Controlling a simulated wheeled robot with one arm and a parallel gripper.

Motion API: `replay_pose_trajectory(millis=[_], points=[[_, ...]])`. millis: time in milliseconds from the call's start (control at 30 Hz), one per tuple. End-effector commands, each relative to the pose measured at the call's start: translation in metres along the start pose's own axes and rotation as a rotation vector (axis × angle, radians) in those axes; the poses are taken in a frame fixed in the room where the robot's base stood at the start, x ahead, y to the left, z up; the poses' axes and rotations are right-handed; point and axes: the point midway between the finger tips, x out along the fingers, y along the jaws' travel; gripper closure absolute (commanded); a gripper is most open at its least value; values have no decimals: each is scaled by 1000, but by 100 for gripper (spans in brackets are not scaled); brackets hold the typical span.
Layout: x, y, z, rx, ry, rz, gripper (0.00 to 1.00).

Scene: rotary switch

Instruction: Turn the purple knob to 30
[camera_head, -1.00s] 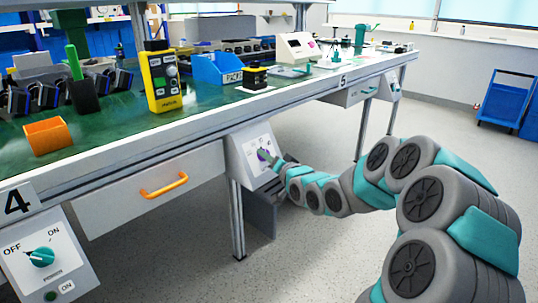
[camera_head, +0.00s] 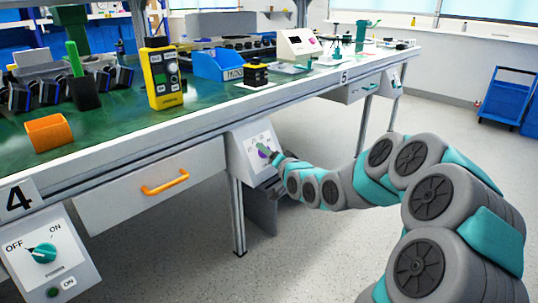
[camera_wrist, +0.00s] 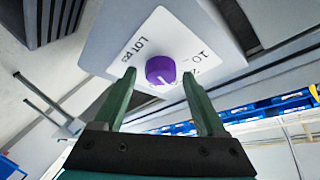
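The purple knob (camera_wrist: 160,70) sits on a white dial plate (camera_wrist: 120,25) on a grey switch box under the bench. A white pointer mark shows on it, but the number it points to cannot be read. In the head view the knob (camera_head: 263,152) is partly covered by my gripper. My gripper (camera_wrist: 160,78) is open in the wrist view, with one green finger on each side of the knob. The fingertips are close to the knob's sides; I cannot tell whether they touch it. The gripper (camera_head: 268,154) reaches the box from the right in the head view.
Another switch box with a teal knob (camera_head: 43,253) marked OFF and ON is at the lower left. A drawer with an orange handle (camera_head: 165,183) is between the boxes. The bench edge (camera_head: 200,130) runs above. The floor (camera_head: 310,245) is clear.

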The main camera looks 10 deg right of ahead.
Motion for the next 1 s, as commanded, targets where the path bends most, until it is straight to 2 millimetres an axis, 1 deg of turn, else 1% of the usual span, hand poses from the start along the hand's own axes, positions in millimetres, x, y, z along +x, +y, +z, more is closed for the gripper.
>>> replay_pose_trajectory(millis=[267, 367, 467, 733, 900, 1000], points=[[0, 0, 0, 0, -1, 0, 22], [-5, 0, 0, 0, -1, 0, 22], [-17, 0, 0, 1, 0, 0, 22], [-58, 0, -1, 2, 2, 0, 22], [-73, 1, 0, 0, 1, 1, 22], [-77, 1, 0, 0, 0, 1, 22]])
